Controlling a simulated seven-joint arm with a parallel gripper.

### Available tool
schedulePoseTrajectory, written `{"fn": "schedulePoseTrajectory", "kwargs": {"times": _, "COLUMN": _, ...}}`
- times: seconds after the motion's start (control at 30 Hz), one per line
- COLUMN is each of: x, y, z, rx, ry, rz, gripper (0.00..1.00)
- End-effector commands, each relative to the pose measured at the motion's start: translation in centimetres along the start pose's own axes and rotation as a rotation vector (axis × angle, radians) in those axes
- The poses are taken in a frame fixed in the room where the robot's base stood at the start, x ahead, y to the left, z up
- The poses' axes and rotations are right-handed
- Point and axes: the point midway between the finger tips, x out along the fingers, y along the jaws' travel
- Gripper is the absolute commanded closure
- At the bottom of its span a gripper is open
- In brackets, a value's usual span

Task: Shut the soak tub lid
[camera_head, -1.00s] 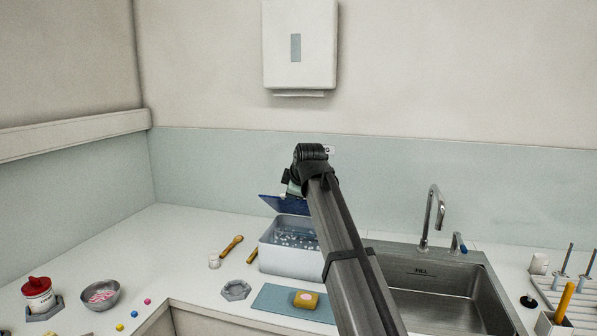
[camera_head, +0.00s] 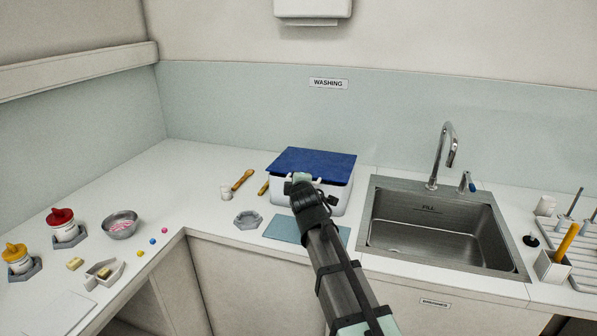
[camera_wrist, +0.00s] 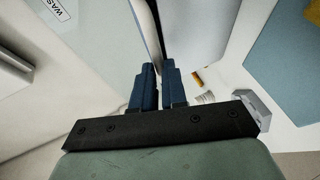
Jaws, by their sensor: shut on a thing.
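The soak tub (camera_head: 338,204) is a white box on the counter, left of the sink. Its blue lid (camera_head: 315,162) lies almost flat over the top, with a dark line between lid and rim at the front right; I cannot tell whether it touches the rim. My gripper (camera_head: 302,179) is at the lid's front edge, and the arm hides part of the tub front. In the wrist view my gripper's dark blue fingers (camera_wrist: 159,70) are close together on the thin edge of the lid (camera_wrist: 152,38). The tub's pale wall (camera_wrist: 192,35) is beside them.
The steel sink (camera_head: 435,235) with a faucet (camera_head: 443,160) is at the right. A blue mat (camera_head: 285,230) and a grey octagonal holder (camera_head: 247,219) lie in front of the tub. A wooden-handled brush (camera_head: 243,180) lies left of it. The back left counter is clear.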

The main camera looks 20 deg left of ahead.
Motion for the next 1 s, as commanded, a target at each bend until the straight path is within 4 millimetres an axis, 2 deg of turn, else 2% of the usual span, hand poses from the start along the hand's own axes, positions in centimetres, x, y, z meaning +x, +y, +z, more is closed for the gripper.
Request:
{"fn": "schedulePoseTrajectory", "kwargs": {"times": 0.3, "x": 0.6, "y": -2.1, "z": 0.2, "rx": 0.002, "ry": 0.0, "rz": -0.003, "gripper": 1.0}}
{"fn": "schedulePoseTrajectory", "kwargs": {"times": 0.83, "x": 0.7, "y": -2.8, "z": 0.3, "rx": 0.006, "ry": -0.002, "rz": -0.014, "gripper": 1.0}}
{"fn": "schedulePoseTrajectory", "kwargs": {"times": 0.87, "x": 0.7, "y": -2.9, "z": 0.3, "rx": 0.006, "ry": -0.002, "rz": -0.014, "gripper": 0.87}}
{"fn": "schedulePoseTrajectory", "kwargs": {"times": 1.0, "x": 0.7, "y": -2.8, "z": 0.3, "rx": 0.006, "ry": -0.002, "rz": -0.013, "gripper": 0.74}}
